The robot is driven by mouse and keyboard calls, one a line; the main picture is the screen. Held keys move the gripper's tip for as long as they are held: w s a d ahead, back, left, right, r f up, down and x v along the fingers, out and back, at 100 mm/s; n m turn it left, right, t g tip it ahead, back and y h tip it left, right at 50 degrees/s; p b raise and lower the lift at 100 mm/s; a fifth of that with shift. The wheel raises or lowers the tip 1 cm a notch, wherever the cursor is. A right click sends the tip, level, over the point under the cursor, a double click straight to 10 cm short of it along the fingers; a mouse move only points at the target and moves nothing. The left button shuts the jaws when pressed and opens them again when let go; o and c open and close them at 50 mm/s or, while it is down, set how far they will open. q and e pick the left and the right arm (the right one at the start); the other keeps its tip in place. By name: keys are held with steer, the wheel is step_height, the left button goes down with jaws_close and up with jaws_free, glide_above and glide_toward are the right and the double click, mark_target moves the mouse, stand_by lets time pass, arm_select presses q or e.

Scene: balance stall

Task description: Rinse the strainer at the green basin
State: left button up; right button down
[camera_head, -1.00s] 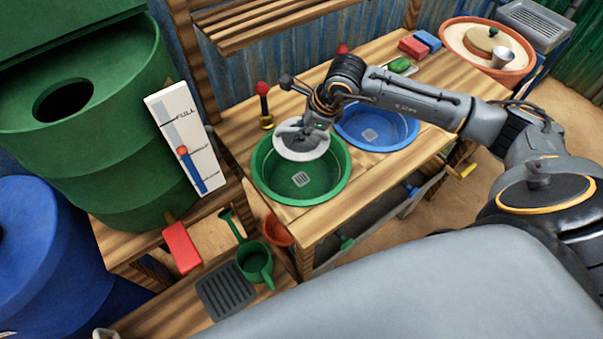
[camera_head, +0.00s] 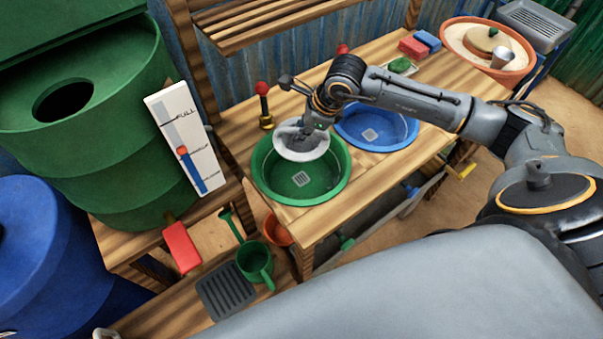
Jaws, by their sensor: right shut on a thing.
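The green basin (camera_head: 303,196) is set in the wooden counter, with a square drain grate at its bottom. My right gripper (camera_head: 313,132) is over the basin's back part and shut on a white round thing (camera_head: 301,149), which looks like the strainer. The strainer is tilted, its pale face towards me, and overlaps the basin's back rim in the picture. I cannot tell whether it touches the basin. The fingertips are partly hidden by my wrist. My left gripper is not in view.
A red-knobbed tap (camera_head: 263,105) stands behind the green basin. A blue basin (camera_head: 378,128) is to its right. A level gauge board (camera_head: 187,140) and a large green tank (camera_head: 90,120) are at left.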

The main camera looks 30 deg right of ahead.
steer(key=shift+r+p, duration=0.85)
steer(key=shift+r, duration=1.25)
steer(key=shift+f, duration=0.1)
